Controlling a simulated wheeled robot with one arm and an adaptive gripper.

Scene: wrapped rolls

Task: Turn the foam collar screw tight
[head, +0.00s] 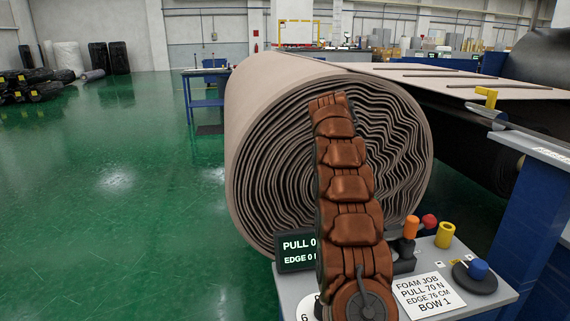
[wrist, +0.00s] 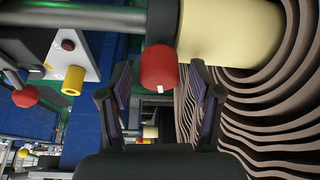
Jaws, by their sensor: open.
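In the wrist view, a red screw knob (wrist: 158,68) with a small white mark sits on a dark grey collar part beside a cream cylinder (wrist: 228,35). It looks like the foam collar screw. My gripper (wrist: 160,80) is open, with one finger on each side below the knob. The knob shows ahead, between the fingertips; I cannot tell whether they touch it. The large foam roll (head: 265,140) fills the middle of the head view, and its wavy layers (wrist: 275,110) show at the right of the wrist view. In the head view my arm hides my gripper and the collar.
A grey control panel (head: 470,303) stands in front, with an orange lever (head: 411,227), a yellow cylinder (head: 445,235), a blue knob (head: 479,269) and a job card (head: 422,293). A partly hidden display (head: 296,251) stands beside it. Green floor (head: 130,200) is open at left.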

